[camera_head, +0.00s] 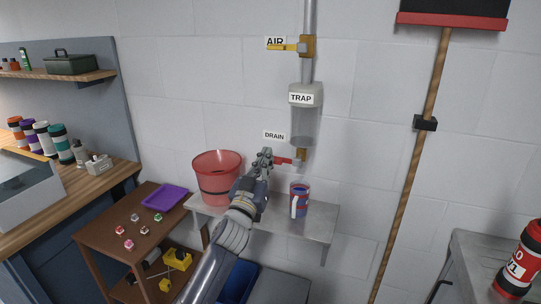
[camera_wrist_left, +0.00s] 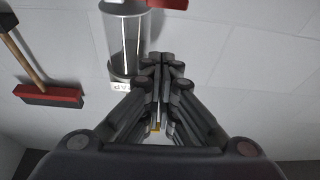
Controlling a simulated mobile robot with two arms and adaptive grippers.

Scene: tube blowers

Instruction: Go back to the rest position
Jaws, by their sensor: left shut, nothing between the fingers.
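My left gripper (camera_head: 265,157) is shut and empty in front of the wall. In the head view its tip is just left of the red drain handle (camera_head: 284,160), under the DRAIN label (camera_head: 275,135); I cannot tell if they touch. The closed fingers also show in the left wrist view (camera_wrist_left: 160,62). The clear trap cylinder (camera_head: 303,127) hangs on the pipe above the drain valve, and it shows upside down in the wrist view (camera_wrist_left: 126,42). The yellow air handle (camera_head: 284,47) lies level, pointing left. My right gripper is not in view.
A brown cart (camera_head: 88,237) with a purple tray (camera_head: 166,197) stands at left.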

